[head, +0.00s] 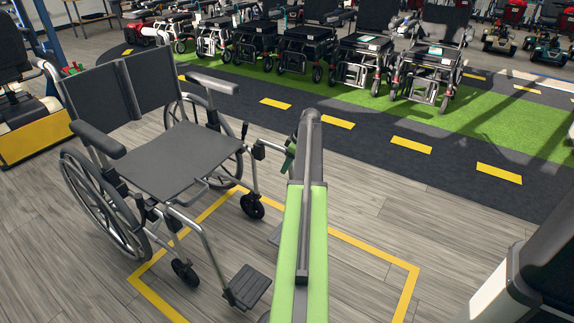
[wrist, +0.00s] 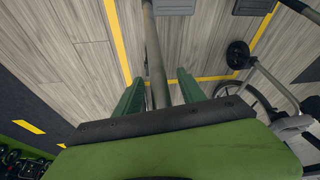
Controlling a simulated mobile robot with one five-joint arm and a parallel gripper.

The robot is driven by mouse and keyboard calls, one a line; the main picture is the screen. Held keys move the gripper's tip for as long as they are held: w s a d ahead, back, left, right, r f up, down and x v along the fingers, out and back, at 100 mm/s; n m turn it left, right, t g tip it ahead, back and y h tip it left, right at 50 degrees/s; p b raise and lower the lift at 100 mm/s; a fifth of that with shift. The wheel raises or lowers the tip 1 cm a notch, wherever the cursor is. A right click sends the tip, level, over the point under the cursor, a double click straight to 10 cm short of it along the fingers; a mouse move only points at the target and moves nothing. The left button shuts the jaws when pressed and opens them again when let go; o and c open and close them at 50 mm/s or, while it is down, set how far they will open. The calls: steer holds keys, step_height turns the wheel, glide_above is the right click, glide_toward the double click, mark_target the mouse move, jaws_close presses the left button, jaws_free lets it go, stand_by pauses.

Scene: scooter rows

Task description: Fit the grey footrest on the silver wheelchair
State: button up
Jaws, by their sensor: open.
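The silver wheelchair (head: 180,158) with a dark seat stands at the left in the head view. One footrest with a dark plate (head: 250,287) is on its near front side. My gripper (wrist: 160,95) is open, with its green fingers on either side of a grey tube (wrist: 154,55), apparently the grey footrest's. In the head view, a bar meets a dark joint (head: 259,150) at the chair's far front corner and runs to my gripper. I cannot tell whether it is locked there.
A yellow floor line (head: 340,243) frames the area before the wheelchair. Several powered chairs (head: 365,60) stand in a row on green carpet at the back. A scooter on a yellow base (head: 35,140) is at the left.

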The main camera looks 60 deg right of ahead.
steer(key=p+v, duration=1.4)
steer(key=v, duration=0.2)
steer(key=shift+r+p, duration=0.3)
steer(key=shift+p, duration=0.05)
steer(key=shift+d, duration=0.1)
